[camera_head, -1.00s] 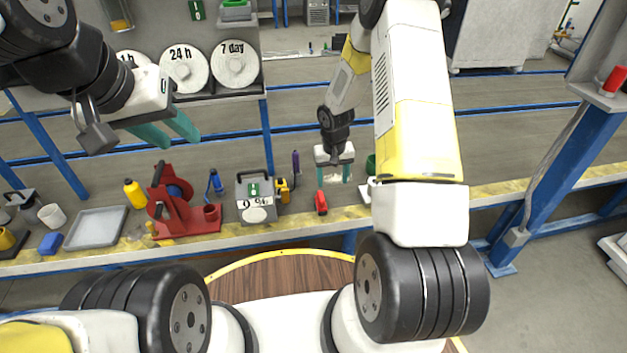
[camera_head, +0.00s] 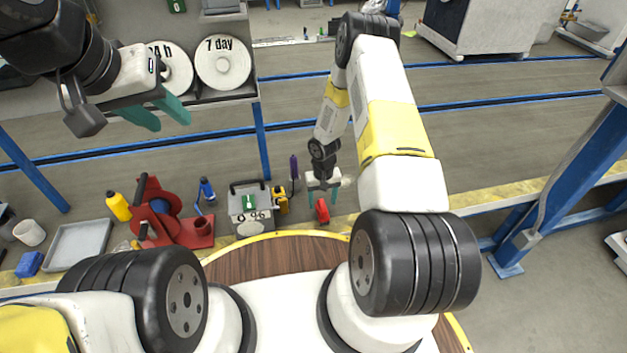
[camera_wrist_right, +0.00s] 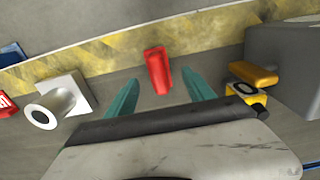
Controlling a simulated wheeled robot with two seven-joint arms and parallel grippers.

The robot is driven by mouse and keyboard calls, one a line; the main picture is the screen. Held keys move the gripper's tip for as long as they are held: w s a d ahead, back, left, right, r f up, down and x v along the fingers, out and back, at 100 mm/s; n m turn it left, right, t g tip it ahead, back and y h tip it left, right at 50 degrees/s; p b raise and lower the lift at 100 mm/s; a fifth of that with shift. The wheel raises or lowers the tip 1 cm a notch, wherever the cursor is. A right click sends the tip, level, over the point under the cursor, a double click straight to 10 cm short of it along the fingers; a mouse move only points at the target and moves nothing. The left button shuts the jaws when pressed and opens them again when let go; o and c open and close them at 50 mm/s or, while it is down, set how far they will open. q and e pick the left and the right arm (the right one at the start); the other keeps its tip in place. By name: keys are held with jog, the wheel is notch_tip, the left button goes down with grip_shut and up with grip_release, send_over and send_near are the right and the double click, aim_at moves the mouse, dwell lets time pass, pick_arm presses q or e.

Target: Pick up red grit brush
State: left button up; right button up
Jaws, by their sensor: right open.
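The red grit brush (camera_head: 322,211) lies on the grey bench surface near its yellow front edge. My right gripper (camera_head: 323,200) is at the brush, with teal fingers spread wide. In the right wrist view the red brush (camera_wrist_right: 157,70) sits between and just beyond the two open fingertips of my right gripper (camera_wrist_right: 162,78), with no visible contact. My left gripper (camera_head: 165,114) is raised at the upper left, over the bench, its teal fingers apart and nothing between them.
A grey box (camera_head: 248,212) and a yellow tool (camera_head: 281,200) stand left of the brush. A red stand (camera_head: 176,225), yellow bottle (camera_head: 118,206) and grey tray (camera_head: 78,246) are further left. A white piece with a round tube (camera_wrist_right: 58,101) lies beside the right gripper.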

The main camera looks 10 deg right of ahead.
aim_at(323, 205)
notch_tip(323, 205, down, 7)
jog(key=shift+w+d, duration=0.1)
jog(key=shift+d, duration=0.05)
grip_shut()
dwell(0.4)
jog(key=shift+r, duration=0.1)
jog(key=shift+r, duration=0.5)
notch_tip(323, 205, up, 2)
jog(key=shift+r, duration=0.1)
jog(key=s+a+r, duration=0.1)
jog(key=s+a, duration=0.1)
jog(key=s, duration=0.5)
jog(key=s+a, duration=0.2)
jog(key=s, duration=0.6)
jog(key=shift+s+a+r, duration=0.25)
jog(key=shift+r, duration=0.1)
